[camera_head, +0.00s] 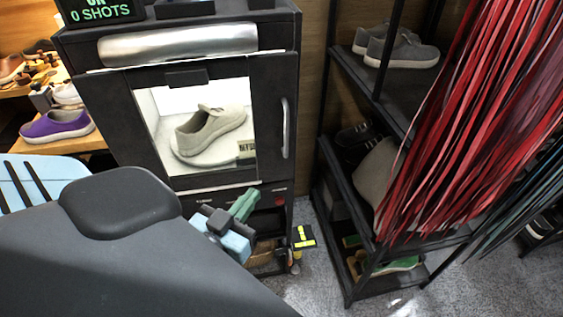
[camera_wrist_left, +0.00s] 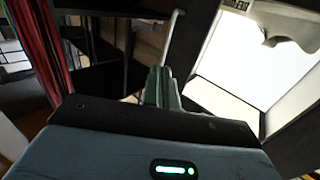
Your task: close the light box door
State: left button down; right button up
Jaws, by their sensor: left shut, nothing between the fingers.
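The light box (camera_head: 292,60) is a black cabinet at the centre left of the head view. Its door (camera_head: 268,110) has a window and a curved metal handle (camera_head: 286,128) on the right side. I cannot tell whether the door is fully flush or slightly ajar. A beige sneaker (camera_head: 212,130) stands inside, lit white. My left gripper (camera_head: 246,203) is shut and empty, in front of the box below the window, with its green fingertips pointing up and right. In the left wrist view its fingers (camera_wrist_left: 158,84) are together beside the bright window opening (camera_wrist_left: 225,75). My right gripper is out of view.
A black shelf rack (camera_head: 345,75) with shoes stands to the right. Red strips (camera_head: 470,120) hang in front of it. A shelf with a purple shoe (camera_head: 57,126) is at the left. Grey floor (camera_head: 315,285) is open between box and rack.

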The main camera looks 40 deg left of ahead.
pick_arm(q)
jog(key=w+b, duration=0.1)
jog(key=w, duration=0.2)
jog(key=p, duration=0.2)
send_near(285, 141)
jog(key=w+d, duration=0.2)
jog(key=shift+w+a+r, duration=0.1)
jog(key=shift+w+a, duration=0.15)
jog(key=shift+w, duration=0.5)
jog(key=shift+n+y, duration=0.6)
jog(key=shift+y, duration=0.3)
jog(key=w+a, duration=0.2)
jog(key=w, duration=0.1)
jog(key=shift+w+a, duration=0.3)
jog(key=shift+a, duration=0.05)
jog(key=shift+a+r+g+y, duration=0.25)
jog(key=shift+r+g+y, duration=0.05)
